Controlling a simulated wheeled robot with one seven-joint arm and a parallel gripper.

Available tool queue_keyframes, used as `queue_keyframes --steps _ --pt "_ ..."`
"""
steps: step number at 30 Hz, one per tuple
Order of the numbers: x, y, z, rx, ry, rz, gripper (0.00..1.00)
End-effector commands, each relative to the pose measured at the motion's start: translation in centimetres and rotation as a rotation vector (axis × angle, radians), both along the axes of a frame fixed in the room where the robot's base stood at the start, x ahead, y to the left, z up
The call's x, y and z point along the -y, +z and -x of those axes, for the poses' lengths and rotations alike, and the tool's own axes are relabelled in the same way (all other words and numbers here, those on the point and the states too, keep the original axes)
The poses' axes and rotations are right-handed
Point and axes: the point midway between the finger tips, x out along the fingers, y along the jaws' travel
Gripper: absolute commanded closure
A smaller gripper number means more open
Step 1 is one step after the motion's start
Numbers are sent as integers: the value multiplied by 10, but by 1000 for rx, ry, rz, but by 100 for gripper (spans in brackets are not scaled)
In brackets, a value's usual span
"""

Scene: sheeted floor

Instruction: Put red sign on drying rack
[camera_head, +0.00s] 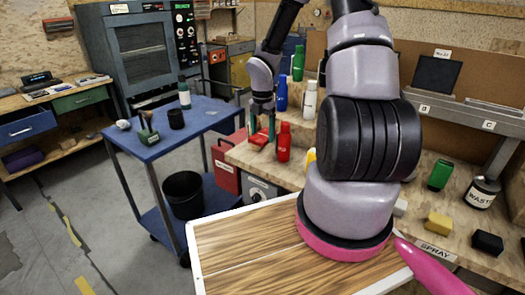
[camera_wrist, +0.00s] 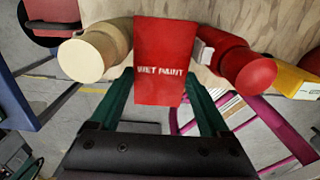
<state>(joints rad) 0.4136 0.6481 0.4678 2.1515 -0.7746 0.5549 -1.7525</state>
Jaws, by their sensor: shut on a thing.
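The red sign (camera_wrist: 165,58), lettered "WET PAINT", is between the green fingers of my gripper (camera_wrist: 165,100) in the wrist view. My gripper is shut on it. In the head view my gripper (camera_head: 262,125) is at the near left corner of the workbench, with the red sign (camera_head: 259,138) low between its fingers.
A red bottle (camera_head: 284,142) stands close right of my gripper; blue (camera_head: 281,92) and white (camera_head: 310,100) bottles stand behind. A blue cart (camera_head: 165,130) with small items is at left.

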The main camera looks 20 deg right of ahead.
Motion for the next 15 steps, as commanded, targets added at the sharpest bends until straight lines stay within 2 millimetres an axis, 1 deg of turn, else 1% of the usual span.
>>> queue_keyframes --steps 1,3,6,11,15 --pt "-1 -12 1 -4 4 0 74" --pt "-1 -24 1 -3 2 -1 74" --pt "-1 -34 0 0 1 0 74" --pt "0 -44 0 -1 0 1 74" --pt "-1 -64 0 -2 1 0 74"
